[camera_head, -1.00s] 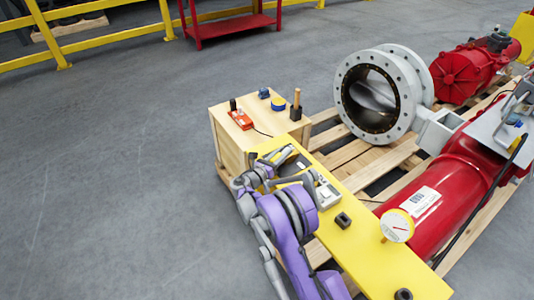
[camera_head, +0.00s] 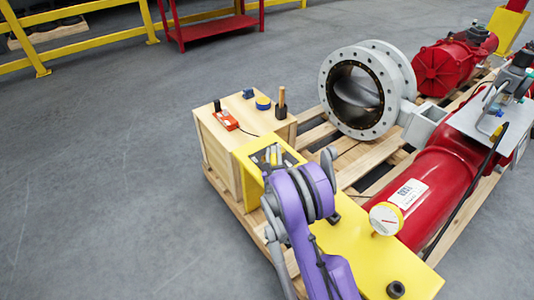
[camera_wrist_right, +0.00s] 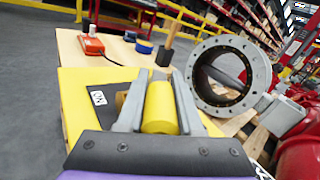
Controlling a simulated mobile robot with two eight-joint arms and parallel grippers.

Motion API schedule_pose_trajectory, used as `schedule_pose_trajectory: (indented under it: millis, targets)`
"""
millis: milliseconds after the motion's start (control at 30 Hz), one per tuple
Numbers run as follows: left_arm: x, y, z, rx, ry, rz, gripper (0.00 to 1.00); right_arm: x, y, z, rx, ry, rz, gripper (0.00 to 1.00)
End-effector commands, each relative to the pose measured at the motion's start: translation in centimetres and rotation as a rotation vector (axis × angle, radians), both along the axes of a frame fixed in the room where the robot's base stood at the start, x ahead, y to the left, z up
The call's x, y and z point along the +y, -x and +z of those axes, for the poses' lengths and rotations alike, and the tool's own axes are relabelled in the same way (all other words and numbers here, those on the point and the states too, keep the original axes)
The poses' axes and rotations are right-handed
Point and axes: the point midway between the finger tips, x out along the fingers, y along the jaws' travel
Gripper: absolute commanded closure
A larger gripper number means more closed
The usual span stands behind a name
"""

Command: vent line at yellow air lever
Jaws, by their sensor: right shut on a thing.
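The yellow air lever (camera_wrist_right: 160,108) shows in the right wrist view as a short, thick yellow cylinder. It stands between the two grey fingers of my right gripper (camera_wrist_right: 158,90), which is shut on it. Its lower end is hidden by the gripper body. In the head view my right gripper (camera_head: 273,158) is over the dark panel at the far end of the yellow bench. My purple arm covers much of the bench there. My left gripper is not in view.
A wooden box (camera_head: 222,155) beyond the bench carries a red device (camera_head: 224,120), a blue-and-yellow roll (camera_head: 263,103) and a wooden-handled mallet (camera_head: 282,100). A dial gauge (camera_head: 386,219) stands beside the red actuator cylinder (camera_head: 450,170). A flanged valve (camera_head: 330,100) is on the pallet.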

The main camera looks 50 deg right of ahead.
Motion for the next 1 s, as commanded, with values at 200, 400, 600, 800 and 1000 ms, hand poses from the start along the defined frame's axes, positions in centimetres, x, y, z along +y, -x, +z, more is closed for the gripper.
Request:
schedule_pose_trajectory:
  millis: [200,400,600,800,1000]
  targets:
    - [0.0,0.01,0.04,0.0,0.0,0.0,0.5,-0.25,0.25,0.0,-0.001,-0.001,0.008,1.0]
    - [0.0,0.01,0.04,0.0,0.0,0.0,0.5,-0.25,0.22,0.0,-0.001,-0.001,0.008,1.0]
    - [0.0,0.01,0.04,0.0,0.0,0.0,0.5,-0.25,0.22,0.01,-0.002,0.0,0.007,0.4]
    - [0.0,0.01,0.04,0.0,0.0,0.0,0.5,-0.24,0.21,0.01,-0.001,0.0,0.007,0.35]
    - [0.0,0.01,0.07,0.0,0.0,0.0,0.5,0.19,0.57,0.0,-0.002,0.0,0.008,0.35]
